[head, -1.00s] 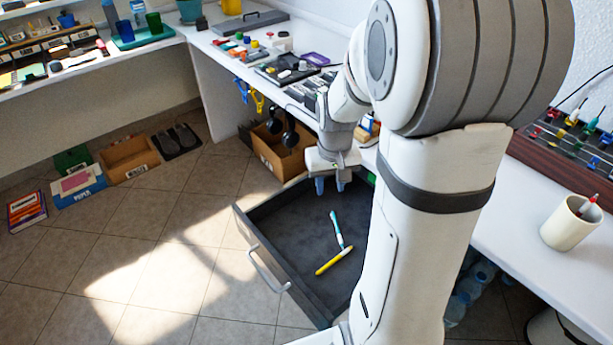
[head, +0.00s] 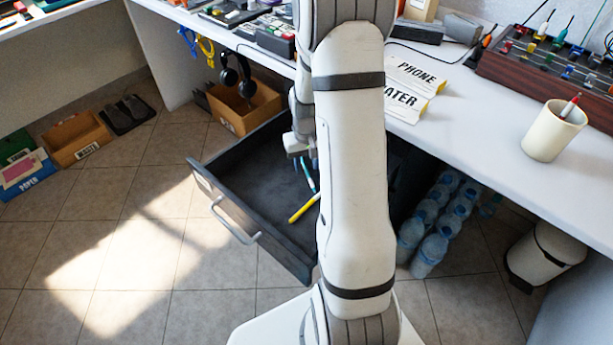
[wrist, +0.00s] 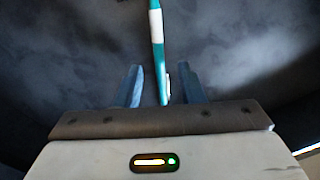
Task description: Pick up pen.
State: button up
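A teal-and-white pen (head: 308,176) lies in the open dark drawer (head: 241,172). A yellow pen (head: 304,208) with a white end lies nearer the drawer's front, close to it. In the wrist view the teal pen (wrist: 157,50) runs up from between the fingers, slightly right of centre. My gripper (wrist: 155,85) is open, with its two blue fingers apart on either side of the pen's lower end. I cannot tell the exact height of the fingers over it. In the head view my gripper (head: 303,150) is inside the drawer's outline, partly hidden by my arm.
The drawer's front with a handle (head: 236,222) faces the open floor. A white desk (head: 455,130) overhangs behind, holding a pen cup (head: 553,131) with a red pen. Bottles (head: 440,225) stand under the desk. A cardboard box (head: 243,107) stands behind the drawer.

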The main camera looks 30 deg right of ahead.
jog(key=shift+f, duration=0.6)
jog(key=shift+f, duration=0.15)
grip_shut()
